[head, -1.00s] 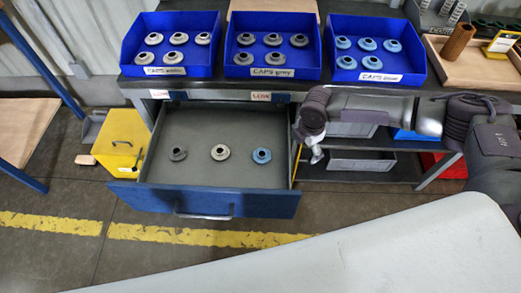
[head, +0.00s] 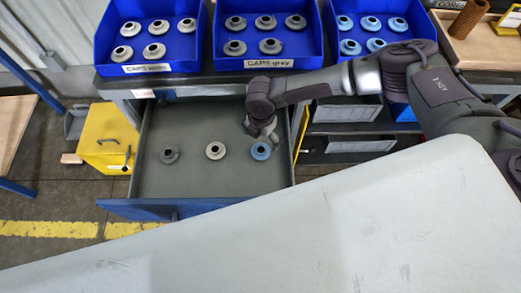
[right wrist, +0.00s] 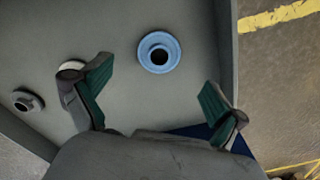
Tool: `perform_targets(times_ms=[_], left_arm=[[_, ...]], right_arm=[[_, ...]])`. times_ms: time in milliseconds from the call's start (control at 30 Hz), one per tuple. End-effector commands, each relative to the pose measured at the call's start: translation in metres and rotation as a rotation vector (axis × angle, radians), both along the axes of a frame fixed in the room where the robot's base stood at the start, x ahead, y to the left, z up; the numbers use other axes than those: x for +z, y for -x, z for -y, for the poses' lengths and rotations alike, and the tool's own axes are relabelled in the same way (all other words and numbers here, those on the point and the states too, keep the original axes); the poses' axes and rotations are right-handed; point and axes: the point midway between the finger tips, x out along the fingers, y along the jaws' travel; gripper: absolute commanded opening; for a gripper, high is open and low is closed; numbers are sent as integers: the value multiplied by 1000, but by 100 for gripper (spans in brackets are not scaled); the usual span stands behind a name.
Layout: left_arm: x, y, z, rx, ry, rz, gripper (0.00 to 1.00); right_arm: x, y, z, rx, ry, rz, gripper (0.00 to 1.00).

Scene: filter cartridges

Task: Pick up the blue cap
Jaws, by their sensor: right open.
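A blue cap (head: 261,151) lies in the open drawer (head: 225,184), at the right end of a row of three caps. A white cap (head: 215,150) and a grey cap (head: 170,154) lie to its left. My right gripper (head: 264,134) is over the drawer, close to the blue cap. In the right wrist view the blue cap (right wrist: 159,53) sits beyond and between the open, empty fingers (right wrist: 155,100). The white cap (right wrist: 72,68) is partly hidden behind the left finger, and the grey cap (right wrist: 27,101) is at far left. My left gripper is out of view.
Three blue bins of caps stand on the bench above: left (head: 153,69), middle (head: 249,64) and right, which holds blue caps (head: 371,23). A yellow box (head: 108,138) stands left of the drawer. My pale base top fills the lower foreground.

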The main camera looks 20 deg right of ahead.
Motion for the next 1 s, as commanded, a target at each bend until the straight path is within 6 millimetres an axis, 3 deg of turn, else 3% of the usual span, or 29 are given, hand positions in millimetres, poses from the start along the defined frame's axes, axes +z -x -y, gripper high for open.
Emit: perform_targets(times_ms=[233,500,800,867,1000], left_arm=[[-2,-14,1,0,2,20,39],[-6,-27,2,1,5,41,39],[-7,-19,2,1,3,29,39],[-7,-17,2,1,3,27,39],[-7,-16,1,1,2,24,39]], right_arm=[[-21,0,0,-1,1,-2,97],[-60,0,0,-2,1,1,97],[-66,0,1,-1,1,1,97],[-66,0,1,-1,1,1,90],[-66,0,1,-1,1,1,67]])
